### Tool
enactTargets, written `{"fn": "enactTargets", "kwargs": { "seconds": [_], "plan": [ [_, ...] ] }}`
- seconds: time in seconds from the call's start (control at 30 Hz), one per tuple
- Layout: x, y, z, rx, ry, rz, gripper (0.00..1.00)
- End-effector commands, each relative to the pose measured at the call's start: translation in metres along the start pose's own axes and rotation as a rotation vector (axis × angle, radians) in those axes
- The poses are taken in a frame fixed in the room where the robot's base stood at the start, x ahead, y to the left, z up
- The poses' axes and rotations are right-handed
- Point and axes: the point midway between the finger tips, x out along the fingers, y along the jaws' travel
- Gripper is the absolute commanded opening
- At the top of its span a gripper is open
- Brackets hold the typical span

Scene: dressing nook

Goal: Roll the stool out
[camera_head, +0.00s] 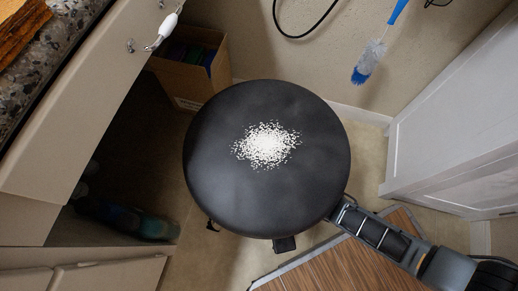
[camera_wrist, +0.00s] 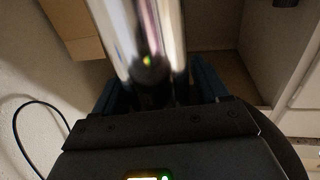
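The stool (camera_head: 225,195) has a round black seat, seen from above in the head view, with a pile of small white grains (camera_head: 266,145) on top. Its shiny metal column (camera_wrist: 135,30) stands upright and close in the wrist view. My gripper comes in from the lower right and its end is hidden under the seat in the head view. In the wrist view my gripper (camera_wrist: 160,92) has one dark finger on each side of the column, with no clear gap between fingers and metal. The stool's base is mostly hidden.
A cardboard box (camera_head: 165,80) stands behind the stool, near the wall. A counter with drawers (camera_head: 80,90) is at left, with dark bottles (camera_head: 130,218) below. A white cabinet (camera_head: 450,130) stands at right. A brown slatted mat (camera_head: 345,265) lies in front on the floor.

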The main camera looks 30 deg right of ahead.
Motion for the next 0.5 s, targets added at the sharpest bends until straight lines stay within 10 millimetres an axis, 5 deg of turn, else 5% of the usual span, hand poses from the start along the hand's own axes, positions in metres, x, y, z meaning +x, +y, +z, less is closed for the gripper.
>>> {"fn": "enactTargets", "kwargs": {
  "seconds": [0.33, 0.5],
  "plan": [
    [-0.003, 0.000, 0.000, 0.000, 0.000, 0.000, 0.80],
    [-0.025, 0.000, -0.001, 0.000, -0.004, 0.001, 0.80]
  ]
}}
